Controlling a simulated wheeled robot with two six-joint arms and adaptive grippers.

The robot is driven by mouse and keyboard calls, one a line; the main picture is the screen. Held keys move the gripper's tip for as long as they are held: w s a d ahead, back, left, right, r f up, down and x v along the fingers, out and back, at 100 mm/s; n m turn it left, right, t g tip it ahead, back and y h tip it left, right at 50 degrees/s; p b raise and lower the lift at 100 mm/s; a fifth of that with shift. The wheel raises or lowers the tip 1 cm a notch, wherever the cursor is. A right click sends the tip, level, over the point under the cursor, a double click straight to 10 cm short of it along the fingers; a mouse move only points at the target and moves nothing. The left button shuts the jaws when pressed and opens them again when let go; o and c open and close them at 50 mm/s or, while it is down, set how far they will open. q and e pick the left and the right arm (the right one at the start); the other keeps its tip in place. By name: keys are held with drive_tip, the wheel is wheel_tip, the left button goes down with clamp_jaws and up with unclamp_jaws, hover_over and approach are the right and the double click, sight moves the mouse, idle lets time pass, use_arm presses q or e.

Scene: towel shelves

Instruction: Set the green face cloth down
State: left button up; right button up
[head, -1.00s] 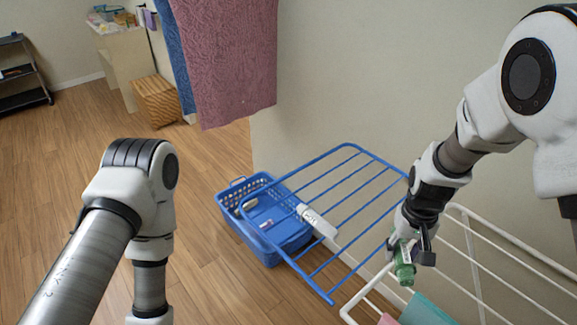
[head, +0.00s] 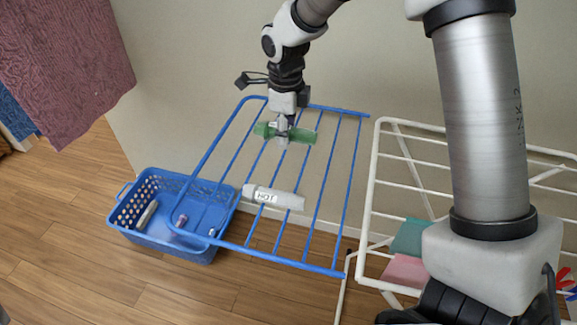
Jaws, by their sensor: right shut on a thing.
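My right gripper (head: 283,130) points down over the far part of a blue barred rack (head: 318,228). It is shut on the green face cloth (head: 302,136), a small flat or rolled piece that sticks out on both sides of the fingers. The cloth is at or just above the bars; I cannot tell whether it touches them. My left gripper is out of view.
A blue basket (head: 150,239) holding a few small items stands on the floor at left, partly under the rack. A white rack (head: 398,185) stands at right with a teal cloth (head: 408,237) and a pink cloth (head: 404,270). Mauve towel (head: 75,65) hangs upper left. Wall is behind.

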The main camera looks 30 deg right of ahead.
sight(287, 170)
wheel_tip(287, 170, down, 10)
drive_tip(key=shift+r+p, duration=0.15)
drive_tip(key=shift+p, duration=0.25)
drive_tip(key=o, duration=1.2)
wheel_tip(287, 170, up, 12)
drive_tip(key=shift+r+b, duration=0.1)
drive_tip(key=shift+b, duration=0.4)
